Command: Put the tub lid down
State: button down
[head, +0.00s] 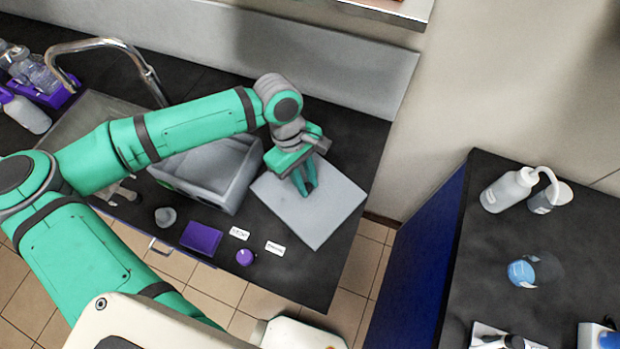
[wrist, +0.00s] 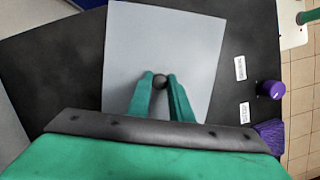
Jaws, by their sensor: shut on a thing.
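The tub lid is a flat, light grey, four-sided plate (head: 335,205), also seen in the wrist view (wrist: 165,35). It lies over the right end of the black counter, to the right of the grey tub (head: 245,185). My gripper (head: 305,190) points down at the lid's middle. In the wrist view my green fingers (wrist: 161,80) are shut on the lid's small dark round knob (wrist: 160,83). I cannot tell whether the lid touches the counter or hangs a little above it.
A purple block (head: 201,238), a purple-capped item (head: 245,257), a small grey cup (head: 165,217) and white labels (head: 275,248) are in front of the tub and lid. The black counter (head: 305,285) is bare at its front right. A second bench (head: 560,220) stands across a gap.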

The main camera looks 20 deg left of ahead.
jog(key=shift+s+d+f, duration=0.1)
jog(key=shift+s+d, duration=0.15)
jog(key=shift+s, duration=0.1)
jog(key=shift+f, duration=0.15)
jog(key=c, duration=1.6)
grip_release()
jog(key=shift+a, duration=0.1)
jog(key=shift+w, duration=0.1)
jog(key=shift+r, duration=0.2)
jog(key=v, duration=1.2)
